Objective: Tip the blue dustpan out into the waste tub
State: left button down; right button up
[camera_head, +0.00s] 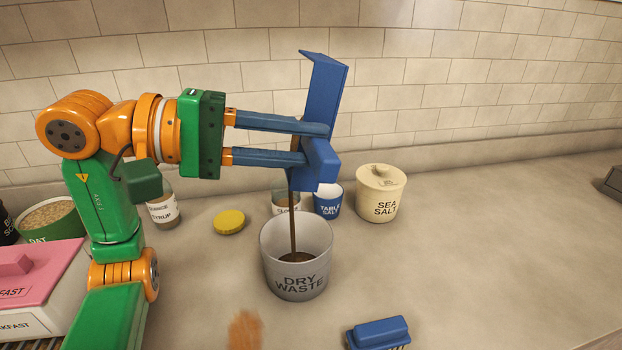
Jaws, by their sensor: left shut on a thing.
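The blue dustpan (325,88) is tipped up on its side, its pan pointing upward, held above the waste tub. My left gripper (312,144) is shut on the dustpan's blue handle part (322,160). A thin brown stream (293,215) falls from the dustpan into the tub. The waste tub (298,283) is grey, round and marked DRY WASTE, and stands upright on the counter. Some brown matter (296,257) lies inside it at the bottom. My right gripper is not in view.
A blue brush (378,333) and an orange-brown patch (245,330) are at the front. A SEA SALT crock (381,193), a TABLE SALT cup (328,201) and a yellow lid (229,222) stand behind. A pink-lidded box (40,275) is left. The counter's right side is mostly clear.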

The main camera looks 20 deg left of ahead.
pick_arm(q)
jog(key=a+t+h+b, duration=0.1)
jog(key=h+b, duration=0.1)
jog(key=b, duration=0.2)
jog(key=s+f+t+h+b, duration=0.1)
jog(key=b, duration=0.3)
jog(key=s+a+f+t+h+b, duration=0.1)
jog(key=h+b, duration=0.1)
jog(key=b, duration=0.3)
jog(key=shift+a+t+h, duration=0.3)
jog(key=shift+a+t, duration=0.05)
jog(key=shift+t, duration=0.05)
jog(key=shift+d+r, duration=0.1)
dwell(1.1)
